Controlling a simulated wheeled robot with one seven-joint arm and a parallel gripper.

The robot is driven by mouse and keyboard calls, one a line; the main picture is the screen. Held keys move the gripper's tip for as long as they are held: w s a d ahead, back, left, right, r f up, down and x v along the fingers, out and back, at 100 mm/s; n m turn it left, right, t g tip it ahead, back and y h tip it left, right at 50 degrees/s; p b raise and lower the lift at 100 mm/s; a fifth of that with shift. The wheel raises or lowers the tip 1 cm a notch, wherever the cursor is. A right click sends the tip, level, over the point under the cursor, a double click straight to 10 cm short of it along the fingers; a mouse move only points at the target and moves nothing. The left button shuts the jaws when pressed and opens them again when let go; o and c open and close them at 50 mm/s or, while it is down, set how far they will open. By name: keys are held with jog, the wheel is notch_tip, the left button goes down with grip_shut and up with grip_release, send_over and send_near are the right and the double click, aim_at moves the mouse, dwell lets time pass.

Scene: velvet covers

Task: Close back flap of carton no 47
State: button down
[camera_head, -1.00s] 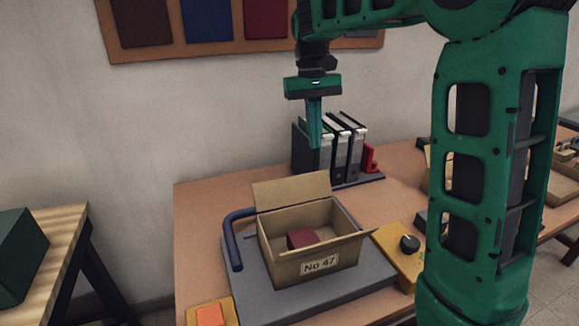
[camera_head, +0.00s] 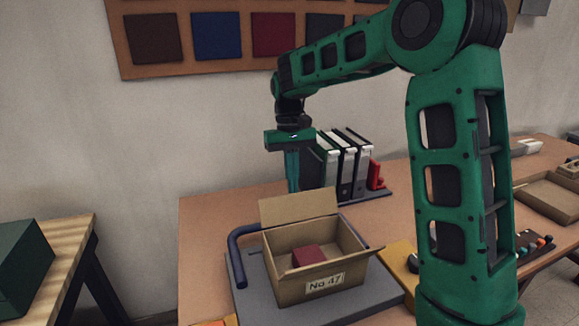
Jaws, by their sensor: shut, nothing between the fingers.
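The open carton no 47 (camera_head: 293,287) stands on a grey board, its label "No 47" facing me. A dark red block (camera_head: 308,255) lies inside it. The back flap (camera_head: 299,208) stands up, leaning slightly back. A side flap (camera_head: 374,253) sticks out at the right, and a narrow front flap (camera_head: 315,267) tilts outward at the front edge. My gripper (camera_head: 292,188) points down, shut and empty, behind the back flap. Its fingertips are near the flap's top edge in the picture; I cannot tell whether they touch it.
A blue bar (camera_head: 235,262) curves up at the board's left side. Binders (camera_head: 345,165) and a red object (camera_head: 376,176) stand on a dark base behind at the right. A yellow box (camera_head: 397,255) is right of the carton. The table (camera_head: 205,240) is clear at the left.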

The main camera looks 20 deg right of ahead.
jog(key=shift+s+r, duration=0.55)
jog(key=shift+s, duration=0.35)
jog(key=shift+s+r, duration=0.5)
jog(key=shift+s, duration=0.35)
jog(key=shift+d, duration=0.15)
